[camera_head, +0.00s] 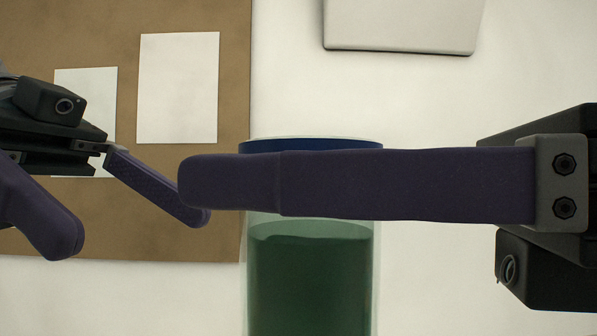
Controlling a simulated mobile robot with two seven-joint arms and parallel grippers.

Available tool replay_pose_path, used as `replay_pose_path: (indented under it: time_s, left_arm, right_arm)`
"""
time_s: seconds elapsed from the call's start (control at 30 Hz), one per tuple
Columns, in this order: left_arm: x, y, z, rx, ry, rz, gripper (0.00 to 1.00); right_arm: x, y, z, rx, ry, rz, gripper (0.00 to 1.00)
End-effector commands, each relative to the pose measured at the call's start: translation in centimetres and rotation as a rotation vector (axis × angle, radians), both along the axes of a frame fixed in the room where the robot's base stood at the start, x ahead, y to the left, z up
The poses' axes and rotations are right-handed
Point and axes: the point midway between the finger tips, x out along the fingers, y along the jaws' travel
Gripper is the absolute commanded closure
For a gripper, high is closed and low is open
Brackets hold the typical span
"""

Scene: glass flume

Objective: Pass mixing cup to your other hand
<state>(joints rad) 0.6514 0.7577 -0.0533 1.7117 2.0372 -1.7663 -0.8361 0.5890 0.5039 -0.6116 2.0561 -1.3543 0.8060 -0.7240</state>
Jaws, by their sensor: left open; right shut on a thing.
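The mixing cup (310,280) is a clear cylinder with a dark blue rim and dark green contents. It is upright at the lower middle of the head view, and its bottom runs out of the picture. My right gripper (235,183) comes in from the right and is shut on the cup, with a purple finger across the front just below the rim. Its other finger is hidden. My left gripper (130,225) is at the left, its two purple fingers spread apart and nothing between them. One left fingertip is close to the right finger's tip; I cannot tell whether they touch.
A brown board (235,60) with two white sheets, one larger (178,88) and one smaller (85,78), is behind my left gripper. A pale grey panel (403,25) is at the top right. The white surface around the cup looks bare.

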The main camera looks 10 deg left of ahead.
Motion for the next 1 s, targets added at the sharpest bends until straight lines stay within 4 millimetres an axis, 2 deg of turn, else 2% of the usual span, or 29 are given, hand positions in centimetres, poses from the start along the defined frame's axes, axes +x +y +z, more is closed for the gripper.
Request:
replay_pose_path:
  time_s: [0.17, 0.27, 0.4, 0.5, 0.6, 0.7, 0.83, 1.0]
  left_arm:
    - [0.1, -1.9, -7.7, 0.152, 0.142, 0.118, 0.00]
    - [-0.7, -3.0, -13.6, 0.275, 0.238, 0.236, 0.00]
    - [-3.1, -3.9, -21.5, 0.446, 0.356, 0.470, 0.00]
    - [-5.3, -3.6, -25.5, 0.547, 0.419, 0.678, 0.00]
    - [-7.6, -2.5, -27.8, 0.622, 0.467, 0.892, 0.00]
    - [-9.5, -0.9, -28.8, 0.675, 0.494, 1.082, 0.00]
    - [-11.3, 1.0, -29.0, 0.721, 0.511, 1.262, 0.00]
    - [-12.3, 2.2, -28.9, 0.746, 0.513, 1.360, 0.00]
  right_arm:
    - [0.0, 0.0, 0.0, 0.001, 0.000, 0.000, 1.00]
    - [0.0, 0.0, 0.0, 0.001, 0.000, 0.000, 1.00]
    - [0.0, 0.0, 0.0, 0.001, 0.000, 0.000, 1.00]
    - [0.0, 0.0, 0.0, 0.001, 0.000, 0.000, 1.00]
    - [0.0, 0.0, 0.0, 0.001, 0.000, 0.000, 1.00]
    - [0.0, 0.0, 0.0, 0.001, 0.000, 0.000, 1.00]
    - [0.0, 0.0, 0.0, 0.001, 0.000, 0.000, 1.00]
    - [0.0, 0.0, 0.0, 0.001, 0.000, 0.000, 1.00]
